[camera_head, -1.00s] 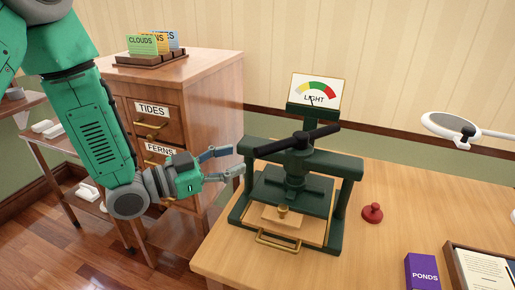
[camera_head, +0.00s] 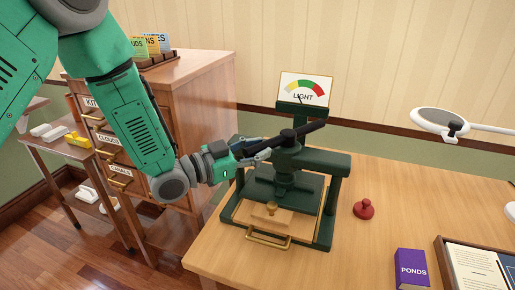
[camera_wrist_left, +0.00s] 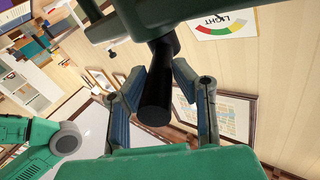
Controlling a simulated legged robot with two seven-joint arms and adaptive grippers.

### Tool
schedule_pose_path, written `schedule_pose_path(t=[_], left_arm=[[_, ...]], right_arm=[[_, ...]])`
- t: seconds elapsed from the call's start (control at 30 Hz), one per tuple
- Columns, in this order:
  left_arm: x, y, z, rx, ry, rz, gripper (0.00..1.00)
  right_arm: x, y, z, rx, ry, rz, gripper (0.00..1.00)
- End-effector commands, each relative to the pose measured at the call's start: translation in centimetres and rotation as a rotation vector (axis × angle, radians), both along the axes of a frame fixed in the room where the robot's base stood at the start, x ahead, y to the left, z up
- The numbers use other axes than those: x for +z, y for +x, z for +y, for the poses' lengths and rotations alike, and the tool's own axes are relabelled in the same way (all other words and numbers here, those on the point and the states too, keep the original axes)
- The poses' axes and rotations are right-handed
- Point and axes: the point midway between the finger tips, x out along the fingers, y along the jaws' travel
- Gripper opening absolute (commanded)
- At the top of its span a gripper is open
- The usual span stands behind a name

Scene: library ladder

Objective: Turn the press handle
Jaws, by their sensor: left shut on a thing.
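The dark green press (camera_head: 338,163) stands on the wooden table. Its black bar handle (camera_head: 314,128) lies across the top, with one end towards my left arm and the other pointing right and back. My left gripper (camera_head: 262,150) is at the near left end of the bar, shut on it. In the left wrist view the bar's round black end (camera_wrist_left: 156,100) lies between the two fingers of my left gripper (camera_wrist_left: 158,78). A gauge marked LIGHT (camera_head: 304,90) stands behind the press. My right gripper is not in view.
A red knobbed stamp (camera_head: 363,209), a purple PONDS box (camera_head: 411,268) and a framed tray (camera_head: 447,262) sit right of the press. A magnifier lamp (camera_head: 440,122) reaches in from the right. A wooden drawer cabinet (camera_head: 205,110) stands behind my left arm.

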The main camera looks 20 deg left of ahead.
Motion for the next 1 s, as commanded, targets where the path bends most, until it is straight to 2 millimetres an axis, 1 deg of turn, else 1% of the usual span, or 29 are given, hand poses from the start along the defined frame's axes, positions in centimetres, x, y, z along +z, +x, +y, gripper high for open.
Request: schedule_pose_path(t=[0.4,0.8,1.0], left_arm=[[0.0,0.2,0.7,-0.016,-0.011,-0.005,0.0],[0.0,2.0,2.3,-0.251,-0.01,-0.007,0.0],[0.0,2.1,2.6,-0.279,-0.008,-0.001,0.0]], right_arm=[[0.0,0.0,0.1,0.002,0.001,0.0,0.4],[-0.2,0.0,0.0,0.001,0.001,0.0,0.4],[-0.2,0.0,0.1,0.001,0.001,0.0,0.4]])
